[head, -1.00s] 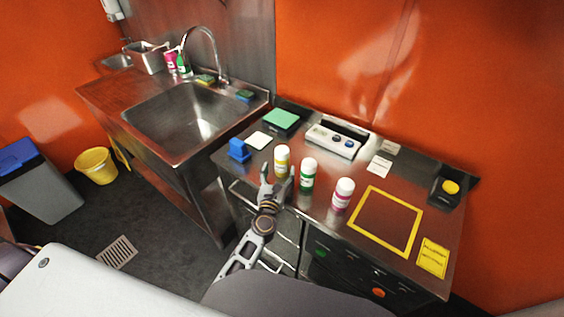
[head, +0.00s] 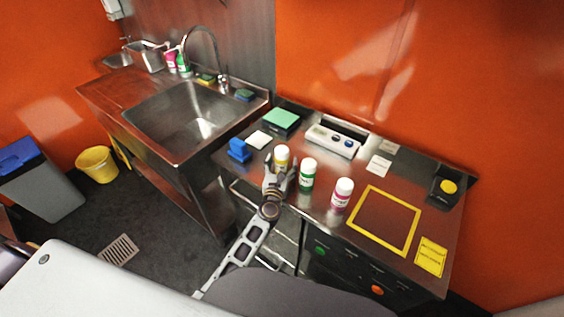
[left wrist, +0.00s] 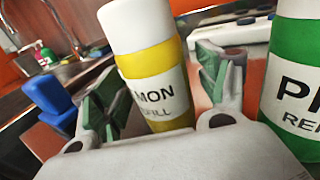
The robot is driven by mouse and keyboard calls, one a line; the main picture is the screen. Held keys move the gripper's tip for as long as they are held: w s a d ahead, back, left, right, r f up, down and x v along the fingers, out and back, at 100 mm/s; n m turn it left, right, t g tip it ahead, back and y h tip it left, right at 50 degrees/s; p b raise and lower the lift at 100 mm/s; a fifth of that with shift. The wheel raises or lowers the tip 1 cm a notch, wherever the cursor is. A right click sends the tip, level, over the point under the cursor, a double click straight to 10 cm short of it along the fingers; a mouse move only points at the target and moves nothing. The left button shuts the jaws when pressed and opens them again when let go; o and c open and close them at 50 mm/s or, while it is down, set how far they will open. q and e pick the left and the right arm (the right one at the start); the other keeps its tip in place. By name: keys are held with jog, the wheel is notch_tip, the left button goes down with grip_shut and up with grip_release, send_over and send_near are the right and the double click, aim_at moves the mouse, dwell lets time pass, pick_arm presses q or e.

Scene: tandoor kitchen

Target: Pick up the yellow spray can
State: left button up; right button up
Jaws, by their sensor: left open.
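The yellow spray can (head: 281,158) has a white cap and a white label. It stands upright on the steel counter (head: 330,185), left of a green can (head: 307,175) and a pink can (head: 342,194). My left gripper (head: 279,178) is open, with its fingers on either side of the yellow can. In the left wrist view the yellow can (left wrist: 158,82) rises between the two green-padded fingers (left wrist: 160,95), its lower part hidden by the gripper. Whether the pads touch it I cannot tell. My right gripper is not in view.
The green can (left wrist: 297,95) stands close to the right finger. A blue object (head: 239,150) is left of the yellow can. Behind are a green-topped box (head: 281,118) and a white device (head: 333,141). A yellow square outline (head: 357,237) marks clear counter at right.

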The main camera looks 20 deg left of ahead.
aim_at(280, 162)
pick_arm(q)
jog(key=shift+c, duration=0.2)
jog(key=c, duration=1.2)
jog(key=shift+r, duration=0.2)
jog(key=shift+r+p, duration=0.65)
jog(key=shift+r, duration=0.9)
jog(key=shift+s+d+b, duration=0.25)
jog(key=shift+s+b, duration=0.6)
jog(key=shift+s, duration=2.15)
jog(key=shift+s+d+b, duration=0.25)
jog(key=shift+s+b, duration=0.55)
jog(key=shift+s, duration=2.15)
jog(key=shift+s+d+b, duration=0.25)
jog(key=shift+s+b, duration=0.6)
jog(key=shift+s, duration=2.15)
